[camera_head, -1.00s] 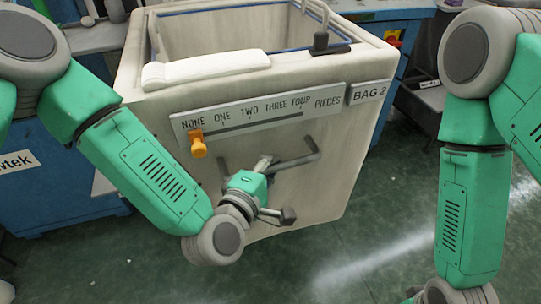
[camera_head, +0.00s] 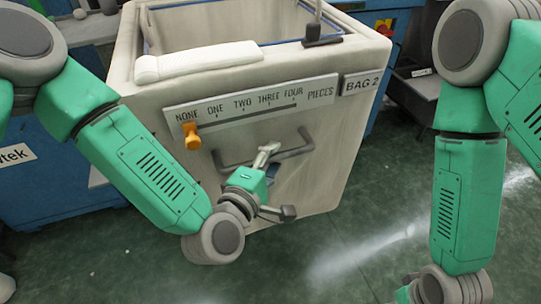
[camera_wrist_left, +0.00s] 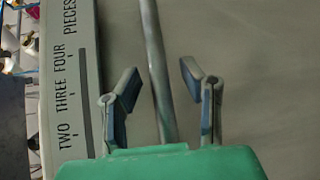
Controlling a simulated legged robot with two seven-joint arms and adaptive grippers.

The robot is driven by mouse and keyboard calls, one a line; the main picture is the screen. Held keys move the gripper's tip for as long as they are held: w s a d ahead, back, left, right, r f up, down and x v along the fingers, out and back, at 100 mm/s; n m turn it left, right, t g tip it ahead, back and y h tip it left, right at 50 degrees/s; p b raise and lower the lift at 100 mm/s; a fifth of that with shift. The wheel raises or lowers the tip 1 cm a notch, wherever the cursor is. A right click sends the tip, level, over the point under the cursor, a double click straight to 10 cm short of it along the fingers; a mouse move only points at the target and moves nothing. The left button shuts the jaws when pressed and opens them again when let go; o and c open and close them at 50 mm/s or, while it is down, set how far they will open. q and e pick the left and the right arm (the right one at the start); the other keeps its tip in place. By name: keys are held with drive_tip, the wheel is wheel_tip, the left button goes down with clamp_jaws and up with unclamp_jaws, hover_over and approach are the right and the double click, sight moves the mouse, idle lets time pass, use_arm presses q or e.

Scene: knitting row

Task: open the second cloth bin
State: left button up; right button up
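The second cloth bin (camera_head: 335,180) is a cream box with an open top, marked "BAG 2" (camera_head: 361,82). A grey bar handle (camera_head: 292,147) runs across its front, below the scale. My left gripper (camera_head: 267,151) is in front of the handle near its middle. In the left wrist view, the fingers of my left gripper (camera_wrist_left: 160,72) are spread apart. The handle bar (camera_wrist_left: 154,45) shows in the gap between them, touching neither finger; how deep it sits there I cannot tell.
A scale plate (camera_head: 255,105) reads NONE to FOUR PIECES, with an orange knob (camera_head: 191,135) at NONE. A white pad (camera_head: 198,64) lies on the front rim. Blue machines (camera_head: 60,200) stand around the bin. Green floor (camera_head: 370,240) is clear at the front right.

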use_arm(q)
drive_tip(key=shift+w+f, duration=0.15)
drive_tip(key=shift+a, duration=0.1)
drive_tip(key=v, duration=1.2)
drive_tip(key=shift+f, duration=0.15)
drive_tip(key=s+a+f+m+g+p, duration=0.1)
drive_tip(key=s+a+f+m+g, duration=0.2)
drive_tip(key=f+m+g, duration=0.4)
drive_tip(key=s+a+f+m+g+y+p, duration=0.1)
drive_tip(key=s+a+f+m+g+y, duration=0.2)
drive_tip(key=s+a+f, duration=0.3)
drive_tip(key=s+a+f+m+g+y, duration=0.3)
drive_tip(key=s+a+f, duration=0.3)
drive_tip(key=a, duration=1)
drive_tip(key=shift+m+g+y+p, duration=0.4)
drive_tip(key=shift+m+y, duration=0.4)
